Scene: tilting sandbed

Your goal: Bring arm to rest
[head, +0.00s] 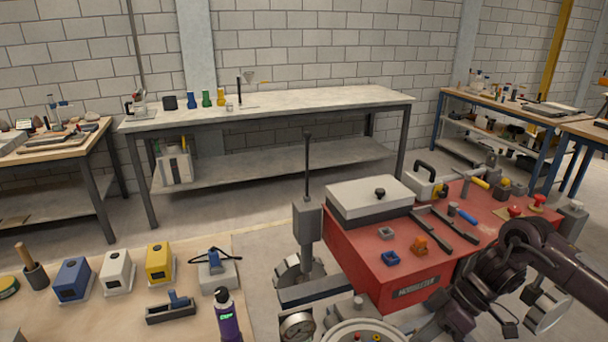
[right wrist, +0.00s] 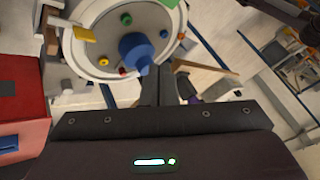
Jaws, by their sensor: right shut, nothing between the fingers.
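My right arm (head: 475,290) is dark and bent. It comes in from the right of the head view, in front of the red cabinet, and runs down toward the bottom edge. My right gripper (right wrist: 157,82) shows in the right wrist view with its dark fingers together and nothing between them. Beyond the fingertips is a blue cylinder (right wrist: 136,52) on a round white dish; I cannot tell the gap between them. My left gripper is not in view.
A red cabinet (head: 365,265) carries a grey lidded box (head: 370,196) and several tools. A round white bed (head: 340,334) sits at the bottom edge. A wooden table (head: 120,310) at left holds coloured blocks and a purple bottle (head: 227,318). Floor is free before the back bench (head: 270,112).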

